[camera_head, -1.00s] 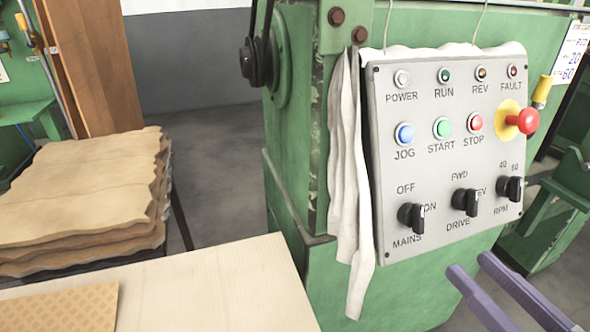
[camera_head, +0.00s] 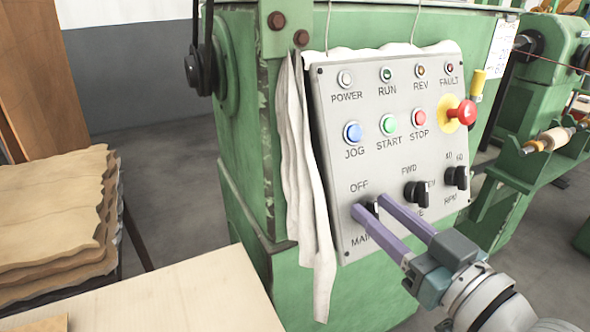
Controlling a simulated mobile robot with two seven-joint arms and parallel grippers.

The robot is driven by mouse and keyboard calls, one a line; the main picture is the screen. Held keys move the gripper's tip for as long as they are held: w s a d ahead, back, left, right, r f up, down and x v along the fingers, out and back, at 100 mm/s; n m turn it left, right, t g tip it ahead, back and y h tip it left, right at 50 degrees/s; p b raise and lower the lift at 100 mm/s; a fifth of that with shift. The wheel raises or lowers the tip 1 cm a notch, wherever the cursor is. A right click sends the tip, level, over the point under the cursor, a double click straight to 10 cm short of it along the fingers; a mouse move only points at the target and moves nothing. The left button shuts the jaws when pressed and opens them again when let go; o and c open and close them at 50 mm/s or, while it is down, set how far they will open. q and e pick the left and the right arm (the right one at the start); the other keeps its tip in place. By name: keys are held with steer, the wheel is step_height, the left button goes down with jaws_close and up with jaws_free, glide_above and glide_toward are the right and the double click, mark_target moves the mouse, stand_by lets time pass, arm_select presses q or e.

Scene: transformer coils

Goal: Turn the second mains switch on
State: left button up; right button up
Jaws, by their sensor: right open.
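The control panel (camera_head: 410,148) is a grey plate on a green machine. Its mains switch (camera_head: 369,206), a black knob at the lower left marked OFF and MAINS, is mostly hidden by my right gripper (camera_head: 368,203). The gripper is open, with one purple finger on each side of the knob, and I cannot tell whether they touch it. The knob's exact angle is hidden. The drive switch (camera_head: 416,193) and the RPM switch (camera_head: 456,177) are similar black knobs to the right. My left gripper is not in view.
A red emergency stop (camera_head: 465,112) on a yellow disc juts out at the panel's right. White cloth (camera_head: 303,180) hangs along its left edge. A pale wooden table (camera_head: 190,297) and stacked brown sheets (camera_head: 55,220) are at left.

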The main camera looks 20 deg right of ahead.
steer(key=shift+c, duration=0.4)
jaws_close()
